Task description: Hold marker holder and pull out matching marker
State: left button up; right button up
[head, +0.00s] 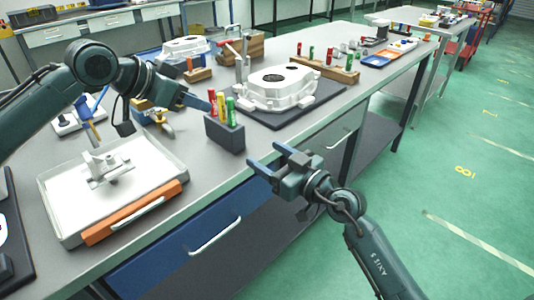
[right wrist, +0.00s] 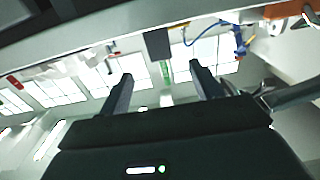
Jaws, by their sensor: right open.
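The marker holder (head: 224,136) is a dark grey block near the table's front edge. A red marker (head: 212,100), a yellow marker (head: 221,104) and a green marker (head: 231,111) stand upright in it. In the right wrist view, the holder (right wrist: 157,44) appears upside down at the table edge, with a green marker (right wrist: 164,70) below it. My left gripper (head: 203,103) reaches in from the left, close to the markers; its jaw opening is unclear. My right gripper (head: 265,156) is open and empty, in front of the table edge, right of and below the holder.
A white casting (head: 275,88) lies on a black mat behind the holder. A wooden block (head: 335,70) with several markers stands farther back. A white tray (head: 62,208) with an orange front is at left. Several tools lie behind it.

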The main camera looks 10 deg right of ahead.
aim_at(239, 137)
jog(key=x, duration=1.3)
jog(key=shift+w, duration=0.15)
jog(key=c, duration=1.1)
jog(key=shift+c, duration=0.2)
